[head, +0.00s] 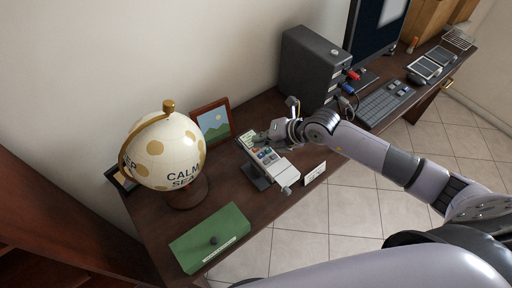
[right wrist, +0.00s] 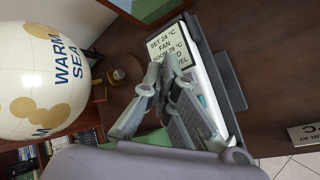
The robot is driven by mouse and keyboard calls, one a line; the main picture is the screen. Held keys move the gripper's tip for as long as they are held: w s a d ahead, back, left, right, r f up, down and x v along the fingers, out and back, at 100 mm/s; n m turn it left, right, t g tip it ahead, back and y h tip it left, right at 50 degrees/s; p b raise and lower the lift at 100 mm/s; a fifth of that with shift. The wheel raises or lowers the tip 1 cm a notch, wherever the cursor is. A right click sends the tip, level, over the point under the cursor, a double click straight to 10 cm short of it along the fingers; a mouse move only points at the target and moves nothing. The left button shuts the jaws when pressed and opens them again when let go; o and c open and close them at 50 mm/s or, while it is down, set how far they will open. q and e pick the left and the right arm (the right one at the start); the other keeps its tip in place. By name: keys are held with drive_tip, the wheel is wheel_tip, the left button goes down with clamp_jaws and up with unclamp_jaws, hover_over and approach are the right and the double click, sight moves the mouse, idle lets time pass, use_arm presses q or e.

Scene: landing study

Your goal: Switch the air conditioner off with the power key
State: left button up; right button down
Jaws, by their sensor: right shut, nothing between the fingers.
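The air conditioner's remote (head: 284,172) is a pale handset with coloured keys, resting tilted on a dark stand (head: 257,178) on the desk. In the right wrist view its lit display (right wrist: 172,48) reads "SET 24 °C", "FAN" and "ROOM 28 °C", with the lower text partly covered. My right gripper (head: 270,137) is shut and empty by the display end of the remote. In the right wrist view its fingertips (right wrist: 158,78) overlap the display's lower edge; I cannot tell whether they touch. The fingers hide part of the keypad. My left gripper is out of view.
A globe (head: 160,150) and a framed picture (head: 211,122) stand left of the remote. A green box (head: 210,238) lies at the near end of the desk. A small card (head: 315,173) stands by the front edge. A computer tower (head: 308,70) and keyboard (head: 386,103) are to the right.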

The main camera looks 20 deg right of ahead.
drive_tip(key=shift+f, duration=0.3)
drive_tip(key=shift+r, duration=0.1)
idle(0.3)
drive_tip(key=shift+r+p, duration=0.6)
drive_tip(key=shift+r, duration=0.1)
wheel_tip(320, 180, up, 5)
drive_tip(key=p, duration=0.4)
idle(0.6)
